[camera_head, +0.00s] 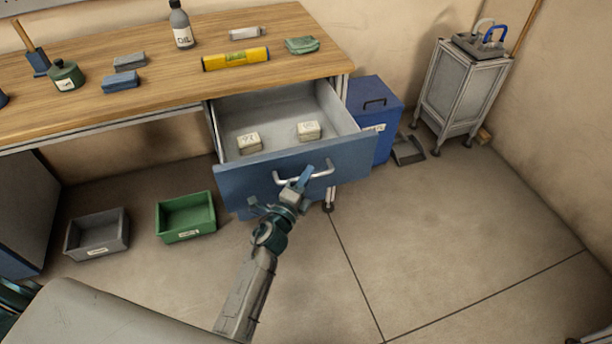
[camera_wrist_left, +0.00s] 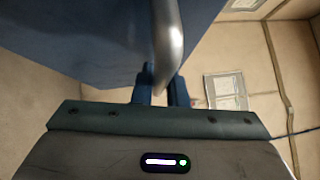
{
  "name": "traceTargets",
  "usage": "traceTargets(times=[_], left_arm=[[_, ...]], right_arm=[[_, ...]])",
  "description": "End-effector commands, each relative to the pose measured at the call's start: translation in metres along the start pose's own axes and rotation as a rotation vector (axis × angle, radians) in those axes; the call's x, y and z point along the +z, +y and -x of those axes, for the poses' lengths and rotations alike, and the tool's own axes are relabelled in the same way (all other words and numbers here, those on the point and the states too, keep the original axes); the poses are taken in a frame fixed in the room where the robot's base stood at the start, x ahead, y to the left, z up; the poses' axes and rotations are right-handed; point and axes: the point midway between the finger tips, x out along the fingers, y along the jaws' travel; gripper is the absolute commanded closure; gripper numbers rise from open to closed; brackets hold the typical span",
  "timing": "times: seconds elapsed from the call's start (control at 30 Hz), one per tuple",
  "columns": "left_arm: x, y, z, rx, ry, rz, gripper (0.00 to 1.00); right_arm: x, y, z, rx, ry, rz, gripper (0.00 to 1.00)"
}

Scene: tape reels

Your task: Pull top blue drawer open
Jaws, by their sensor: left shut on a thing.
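The top blue drawer (camera_head: 265,182) under the workbench stands pulled out, with its grey inside showing. Two small pale labelled boxes, one at the left (camera_head: 249,142) and one at the right (camera_head: 309,131), lie in it. A silver bar handle (camera_head: 322,174) is on its front. My left gripper (camera_head: 304,178) is shut on the handle near its middle. In the left wrist view the handle (camera_wrist_left: 167,45) runs down between my two blue fingers (camera_wrist_left: 160,84), with the blue drawer front (camera_wrist_left: 80,40) behind it.
The wooden bench top (camera_head: 150,45) holds a grey bottle (camera_head: 181,25), a yellow level (camera_head: 235,59) and blue blocks. A green bin (camera_head: 186,218) and a grey bin (camera_head: 97,235) stand on the floor at left. A blue box (camera_head: 385,105) stands right of the drawer. Floor at right is clear.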

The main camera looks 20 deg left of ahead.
Motion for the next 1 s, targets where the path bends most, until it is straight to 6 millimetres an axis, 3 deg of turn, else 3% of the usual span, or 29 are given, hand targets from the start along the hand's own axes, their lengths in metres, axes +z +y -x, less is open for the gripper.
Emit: traceTargets(times=[0.03, 0.07, 0.13, 0.17, 0.43, 0.57, 1.0], left_arm=[[0.0, 0.0, 0.0, 0.001, 0.0, 0.001, 1.0], [0.0, 0.0, 0.0, 0.001, 0.0, 0.001, 0.82], [0.0, 0.0, 0.0, 0.001, 0.0, 0.001, 0.68], [0.0, 0.0, 0.0, 0.001, 0.0, 0.0, 0.66], [0.0, 0.0, 0.001, 0.001, 0.0, 0.0, 0.66], [0.0, 0.002, 0.011, 0.002, 0.0, 0.0, 0.66], [-0.001, 0.003, 0.092, 0.002, 0.0, 0.0, 0.66]], right_arm=[[0.0, 0.0, 0.0, 0.0, 0.0, 0.0, 0.64], [0.0, 0.0, 0.0, 0.0, 0.0, 0.0, 0.64], [0.0, 0.0, 0.0, 0.0, 0.001, 0.0, 0.64], [0.0, 0.0, 0.0, 0.0, 0.001, 0.0, 0.64], [-0.001, 0.0, 0.0, 0.0, 0.001, 0.0, 0.64], [-0.001, 0.0, -0.001, 0.0, -0.001, 0.0, 0.64], [-0.046, 0.0, 0.015, 0.001, 0.015, 0.005, 0.64]])
